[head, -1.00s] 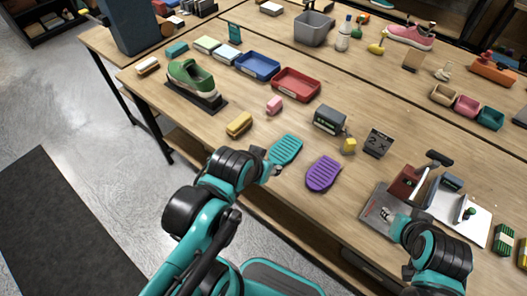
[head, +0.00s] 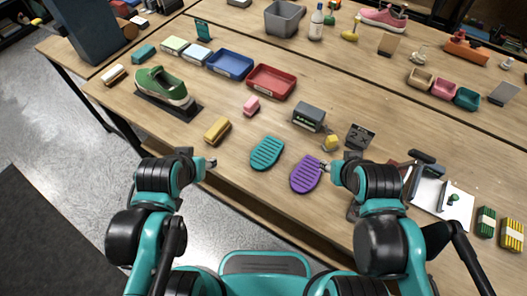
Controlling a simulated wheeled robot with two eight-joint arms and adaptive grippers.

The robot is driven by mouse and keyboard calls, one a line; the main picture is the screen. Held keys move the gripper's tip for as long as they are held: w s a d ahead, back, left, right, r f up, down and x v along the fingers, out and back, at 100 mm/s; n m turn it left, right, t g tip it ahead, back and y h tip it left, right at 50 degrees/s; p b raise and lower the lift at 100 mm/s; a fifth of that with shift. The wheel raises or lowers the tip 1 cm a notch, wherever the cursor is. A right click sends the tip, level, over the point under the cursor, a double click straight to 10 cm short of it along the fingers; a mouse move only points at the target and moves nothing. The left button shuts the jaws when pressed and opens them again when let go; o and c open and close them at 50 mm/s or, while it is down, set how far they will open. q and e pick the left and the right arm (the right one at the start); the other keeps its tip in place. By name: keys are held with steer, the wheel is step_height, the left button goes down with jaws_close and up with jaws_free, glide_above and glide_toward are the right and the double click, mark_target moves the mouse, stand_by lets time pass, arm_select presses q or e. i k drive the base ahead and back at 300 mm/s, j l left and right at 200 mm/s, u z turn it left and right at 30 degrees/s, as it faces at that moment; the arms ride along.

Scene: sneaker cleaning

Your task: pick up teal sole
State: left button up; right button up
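The teal sole (head: 267,153) lies flat on the wooden table near its front edge, ridged side up. The purple sole (head: 306,173) lies just to its right. My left gripper (head: 213,163) is at the table's front edge, left of the teal sole and apart from it. It holds nothing that I can see, and its fingers are too small to read. My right gripper (head: 324,166) is at the right edge of the purple sole. I cannot tell whether it touches that sole or how its fingers stand.
A yellow brush (head: 217,130) and a pink block (head: 251,106) lie behind the soles. A green shoe (head: 163,86) sits on a dark stand at left. Red (head: 271,82) and blue (head: 230,64) trays stand behind. A grey box (head: 309,116) and a dark sign (head: 358,137) are at right.

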mark_target(265, 156)
steer(key=j+z, duration=0.3)
steer(key=z, duration=0.15)
steer(key=j+z, duration=0.3)
steer(key=z, duration=0.2)
